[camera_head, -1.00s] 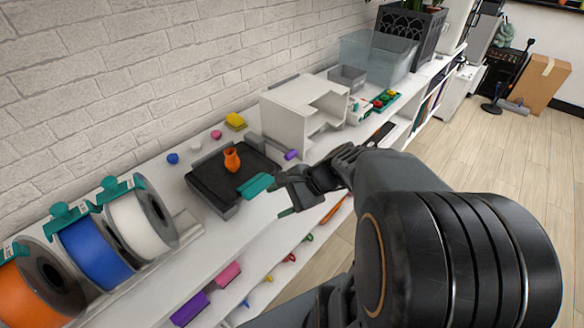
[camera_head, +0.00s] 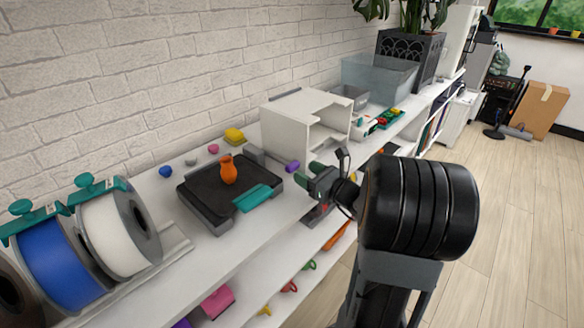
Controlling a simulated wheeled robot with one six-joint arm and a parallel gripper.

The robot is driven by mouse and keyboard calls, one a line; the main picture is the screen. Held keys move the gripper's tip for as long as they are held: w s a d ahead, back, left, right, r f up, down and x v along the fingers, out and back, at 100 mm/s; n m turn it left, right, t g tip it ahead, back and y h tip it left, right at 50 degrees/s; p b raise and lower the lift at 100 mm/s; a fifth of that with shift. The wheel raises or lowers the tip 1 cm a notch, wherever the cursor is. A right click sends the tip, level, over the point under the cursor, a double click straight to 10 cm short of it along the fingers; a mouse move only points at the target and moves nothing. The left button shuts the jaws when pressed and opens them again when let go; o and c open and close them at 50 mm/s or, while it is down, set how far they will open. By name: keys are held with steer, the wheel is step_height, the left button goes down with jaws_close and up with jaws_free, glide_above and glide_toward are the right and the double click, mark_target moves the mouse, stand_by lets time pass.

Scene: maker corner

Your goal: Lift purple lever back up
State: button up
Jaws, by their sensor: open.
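The purple lever (camera_head: 293,166) is a small purple piece beside the white open-fronted box, at the right end of the black platform (camera_head: 203,205). I cannot clearly tell its tilt or how it is mounted. My gripper (camera_head: 311,189) is open and empty, at the front edge of the shelf top. It is just to the right of and nearer than the lever, apart from it in the picture. One green-tipped finger shows above and the other below.
An orange vase (camera_head: 228,170) stands on the black platform, with a teal piece (camera_head: 257,198) at its front edge. The white box (camera_head: 283,128) stands behind the lever. Filament spools (camera_head: 118,233) are at left. Small coloured pieces lie along the wall.

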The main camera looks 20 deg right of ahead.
mark_target(295, 167)
steer(key=shift+x, duration=3)
steer(key=shift+s, duration=0.1)
